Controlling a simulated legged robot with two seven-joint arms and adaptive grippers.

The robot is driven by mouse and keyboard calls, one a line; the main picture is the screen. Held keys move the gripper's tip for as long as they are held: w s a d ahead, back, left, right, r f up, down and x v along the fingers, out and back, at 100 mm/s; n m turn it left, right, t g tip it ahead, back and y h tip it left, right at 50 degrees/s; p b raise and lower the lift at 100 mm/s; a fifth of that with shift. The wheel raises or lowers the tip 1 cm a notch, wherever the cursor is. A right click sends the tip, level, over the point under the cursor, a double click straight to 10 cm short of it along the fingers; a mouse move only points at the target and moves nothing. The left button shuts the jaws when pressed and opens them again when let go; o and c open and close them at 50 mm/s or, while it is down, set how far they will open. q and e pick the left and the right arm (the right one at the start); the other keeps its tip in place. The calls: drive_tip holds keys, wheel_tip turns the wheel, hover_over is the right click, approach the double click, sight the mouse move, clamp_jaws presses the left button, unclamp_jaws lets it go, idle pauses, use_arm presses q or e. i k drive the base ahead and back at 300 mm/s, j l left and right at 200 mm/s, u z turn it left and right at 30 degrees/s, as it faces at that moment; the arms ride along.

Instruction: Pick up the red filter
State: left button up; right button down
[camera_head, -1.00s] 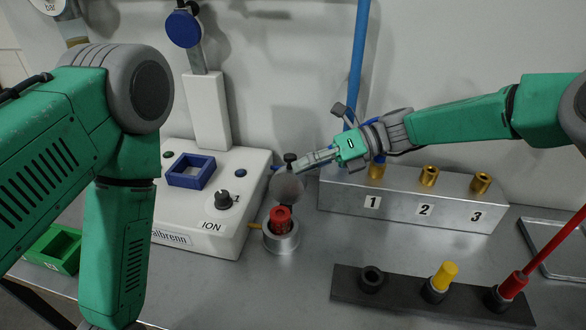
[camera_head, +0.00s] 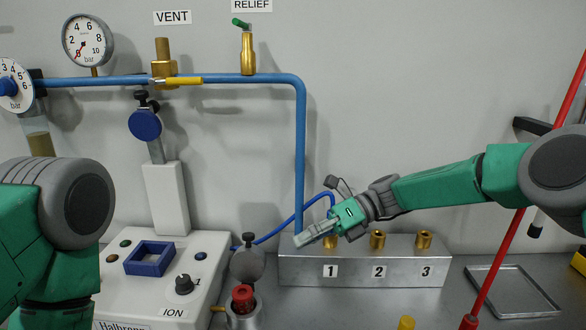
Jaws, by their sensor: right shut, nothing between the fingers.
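A short red piece with a dark hole in its top (camera_head: 243,295) sits upright in a small round metal cup (camera_head: 244,318) in front of the white machine. A second red part (camera_head: 470,322) shows at the bottom edge, at the foot of a long red rod; I cannot tell for certain which is the filter. My right gripper (camera_head: 302,240) is shut and empty. It points left and down in front of the left end of the metal block, above and to the right of the cup. My left arm shows at the left edge, its gripper out of view.
The metal block (camera_head: 360,272) numbered 1 to 3 carries brass fittings. A dark grey ball (camera_head: 247,264) stands behind the cup. The white machine (camera_head: 206,258) with a blue square frame (camera_head: 150,258) is left. An empty tray (camera_head: 515,290) lies right. A yellow top (camera_head: 407,322) shows below.

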sight(243, 295)
drive_tip(key=k, duration=1.3)
